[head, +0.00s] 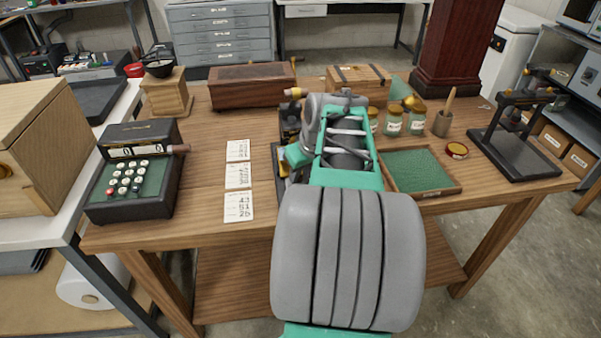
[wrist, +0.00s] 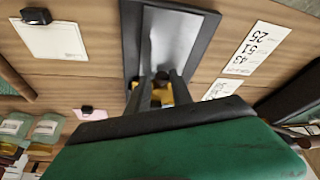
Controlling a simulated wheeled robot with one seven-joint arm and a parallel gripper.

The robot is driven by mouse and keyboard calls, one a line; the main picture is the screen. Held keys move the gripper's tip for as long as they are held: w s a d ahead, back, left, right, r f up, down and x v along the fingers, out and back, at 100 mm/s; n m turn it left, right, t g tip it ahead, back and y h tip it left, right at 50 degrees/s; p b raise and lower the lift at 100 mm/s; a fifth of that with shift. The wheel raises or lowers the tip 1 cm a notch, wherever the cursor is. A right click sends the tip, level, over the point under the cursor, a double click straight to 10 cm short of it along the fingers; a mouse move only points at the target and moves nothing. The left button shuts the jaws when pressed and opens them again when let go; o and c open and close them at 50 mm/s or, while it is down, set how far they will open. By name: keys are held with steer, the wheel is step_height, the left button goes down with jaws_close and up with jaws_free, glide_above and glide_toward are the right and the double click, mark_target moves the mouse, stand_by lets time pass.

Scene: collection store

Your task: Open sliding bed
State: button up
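A dark base with a smooth grey metal plate (wrist: 165,38) in it lies on the wooden table in the wrist view; I take this to be the sliding bed, though its full shape is hidden. A small black knob (wrist: 162,76) with yellow beneath it is at the plate's near end. My gripper (wrist: 160,88) has its two dark fingers on either side of the knob and yellow part; whether they touch it is unclear. In the head view, my arm covers most of this device, and only part of its dark base (head: 276,160) shows at left.
An adding machine (head: 137,170) and number cards (head: 238,178) are left of my arm. Jars (head: 393,120), a green-lined tray (head: 418,170) and a black press (head: 515,140) are right. Wooden boxes (head: 252,85) stand behind.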

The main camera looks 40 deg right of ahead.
steer(key=shift+w+a, duration=0.1)
steer(key=shift+a, duration=0.1)
jaws_close()
stand_by(0.6)
steer(key=shift+a+f, duration=0.1)
steer(key=shift+a, duration=0.05)
